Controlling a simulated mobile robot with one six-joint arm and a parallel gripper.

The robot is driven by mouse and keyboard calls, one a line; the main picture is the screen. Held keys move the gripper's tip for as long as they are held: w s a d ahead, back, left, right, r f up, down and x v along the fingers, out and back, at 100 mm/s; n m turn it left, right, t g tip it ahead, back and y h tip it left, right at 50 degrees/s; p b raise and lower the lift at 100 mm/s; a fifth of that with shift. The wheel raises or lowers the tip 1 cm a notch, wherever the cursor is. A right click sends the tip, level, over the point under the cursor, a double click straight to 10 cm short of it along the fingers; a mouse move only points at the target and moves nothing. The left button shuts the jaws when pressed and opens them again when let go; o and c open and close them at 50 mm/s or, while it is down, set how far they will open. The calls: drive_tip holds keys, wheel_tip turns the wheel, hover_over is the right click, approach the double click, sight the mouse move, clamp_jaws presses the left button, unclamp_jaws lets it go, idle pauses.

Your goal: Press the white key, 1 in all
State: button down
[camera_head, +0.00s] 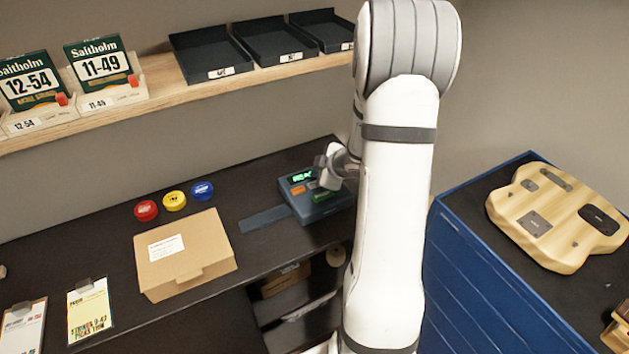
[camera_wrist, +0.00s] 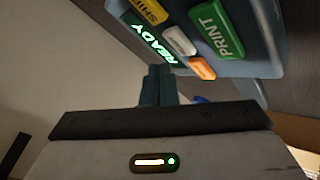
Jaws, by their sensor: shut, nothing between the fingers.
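The label device (camera_head: 312,212) is a blue-grey box on the dark bench, with a green lit display (camera_head: 302,176). In the wrist view the display (camera_wrist: 150,45) reads READY. The white key (camera_wrist: 180,41) lies between the yellow SHIP key (camera_wrist: 146,11) and the orange key (camera_wrist: 202,68), with the green PRINT key (camera_wrist: 217,30) beside them. My gripper (camera_wrist: 160,70) is shut and empty, its tips close to the display and orange key; touching or apart cannot be told. In the head view my gripper (camera_head: 328,183) is over the device and hides part of it.
A cardboard box (camera_head: 185,262) and red (camera_head: 146,210), yellow (camera_head: 174,201) and blue (camera_head: 202,191) round tins stand left of the device. A shelf (camera_head: 165,92) with black trays runs above. A blue cabinet (camera_head: 475,262) with a wooden guitar body (camera_head: 570,228) is at right.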

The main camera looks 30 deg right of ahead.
wheel_tip(320, 180, up, 4)
drive_tip(key=p, duration=0.3)
idle(0.7)
